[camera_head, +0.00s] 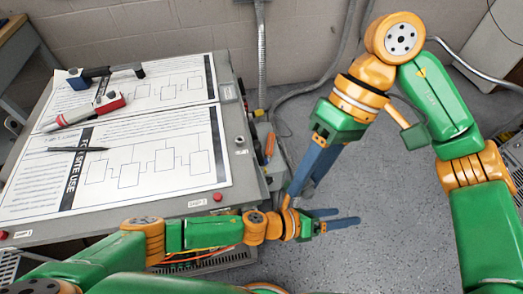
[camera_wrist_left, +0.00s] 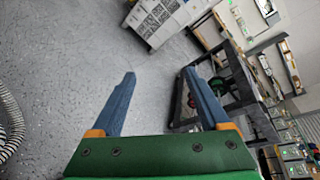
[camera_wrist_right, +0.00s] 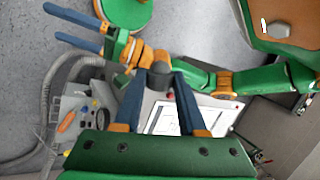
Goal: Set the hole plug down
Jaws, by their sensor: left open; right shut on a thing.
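The hole plug (camera_wrist_right: 160,77) appears as a small dark grey piece with a rounded top between my right fingertips in the right wrist view. My right gripper (camera_head: 302,182) is shut on it, pointing down and left beside the bench's right edge. The plug cannot be made out in the head view. My left gripper (camera_head: 345,217) is open and empty, low over the floor side of the bench corner, just below and right of the right gripper in the picture. Its two fingers (camera_wrist_left: 160,90) show only floor between them in the left wrist view.
The sloped bench top (camera_head: 232,120) carries printed sheets (camera_head: 150,165), a pen (camera_head: 78,149), a red-and-grey tool (camera_head: 85,112) and a black-handled tool (camera_head: 112,70). An orange-handled tool (camera_head: 269,146) hangs at its right side. Open floor (camera_head: 385,200) lies to the right.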

